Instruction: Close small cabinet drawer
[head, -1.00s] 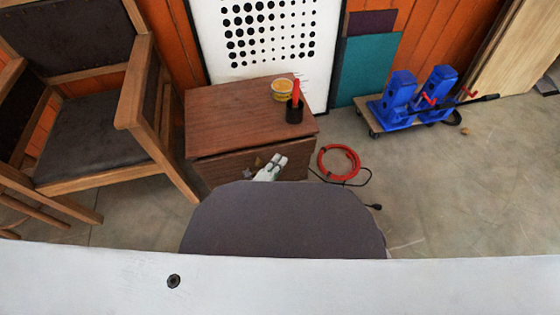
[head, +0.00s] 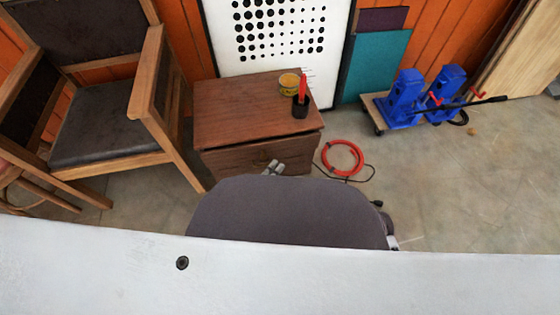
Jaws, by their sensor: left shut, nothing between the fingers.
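The small brown wooden cabinet (head: 235,105) stands on the floor in the middle of the head view. Its drawer front (head: 228,162) faces me below the top. The front looks close to flush, but I cannot tell whether a small gap remains. My left gripper (head: 273,167) is shut and empty, in front of the drawer front near its middle. Only its tips show above my grey body, which hides the rest and the lower front. I cannot tell whether the tips touch the drawer. My right gripper is not in view.
A yellow tub (head: 289,84) and a black cup with a red item (head: 300,108) stand on the cabinet. A wooden armchair (head: 100,120) is close on the left. A red hose coil (head: 342,158) lies to the right. Blue presses (head: 405,98) stand farther right, with open floor before them.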

